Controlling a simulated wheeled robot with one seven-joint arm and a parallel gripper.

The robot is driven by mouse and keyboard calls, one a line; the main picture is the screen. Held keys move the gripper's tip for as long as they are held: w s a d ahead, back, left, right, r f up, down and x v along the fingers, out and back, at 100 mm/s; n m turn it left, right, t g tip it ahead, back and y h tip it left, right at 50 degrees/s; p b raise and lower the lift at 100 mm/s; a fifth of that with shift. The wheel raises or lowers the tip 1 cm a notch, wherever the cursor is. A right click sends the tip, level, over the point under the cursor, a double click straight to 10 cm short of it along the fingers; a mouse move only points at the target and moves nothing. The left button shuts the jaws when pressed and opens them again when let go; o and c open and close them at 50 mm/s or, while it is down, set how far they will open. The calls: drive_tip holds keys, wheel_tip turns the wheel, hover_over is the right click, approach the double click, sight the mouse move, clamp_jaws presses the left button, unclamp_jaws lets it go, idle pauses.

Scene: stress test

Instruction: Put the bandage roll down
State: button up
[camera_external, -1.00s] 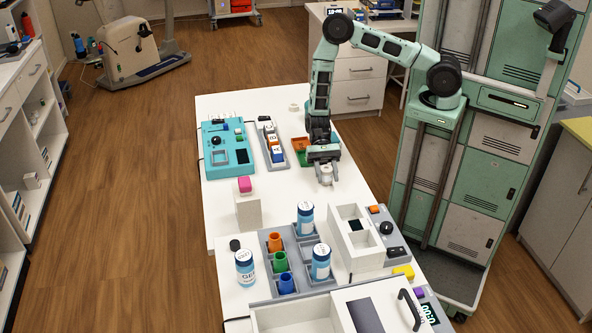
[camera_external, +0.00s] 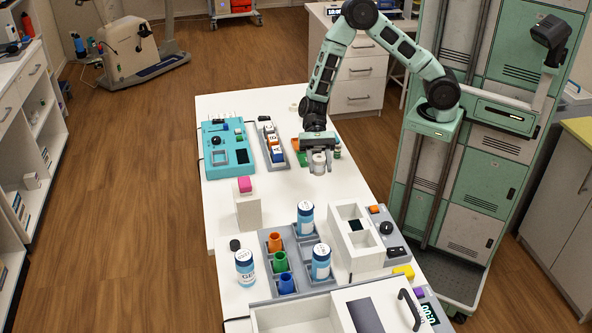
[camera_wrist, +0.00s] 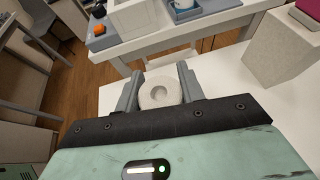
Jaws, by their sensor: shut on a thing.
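The bandage roll (camera_wrist: 160,93) is a whitish, round roll with a small hollow in the middle of its end face. In the wrist view it sits between the two fingers of my gripper (camera_wrist: 157,88), which is shut on it. In the external view my gripper (camera_external: 318,160) points down over the right side of the white table (camera_external: 288,205), and the pale roll (camera_external: 318,168) shows below it. I cannot tell whether the roll touches the table top.
A pale block with a pink cube (camera_external: 245,185) stands front left. A white two-compartment box (camera_external: 356,238) stands in front. Bare table lies between.

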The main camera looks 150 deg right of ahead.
drive_tip(key=w+a+b, duration=0.3)
drive_tip(key=w, duration=0.5)
drive_tip(key=shift+m+t, duration=0.3)
drive_tip(key=shift+m, duration=0.1)
drive_tip(key=f, duration=0.4)
drive_tip(key=shift+w+a+f, duration=0.15)
drive_tip(key=shift+w+f, duration=0.05)
drive_tip(key=shift+f, duration=2.4)
drive_tip(key=shift+f, duration=0.15)
drive_tip(key=o, duration=0.9)
drive_tip(key=shift+h, duration=0.3)
drive_tip(key=shift+o, duration=0.2)
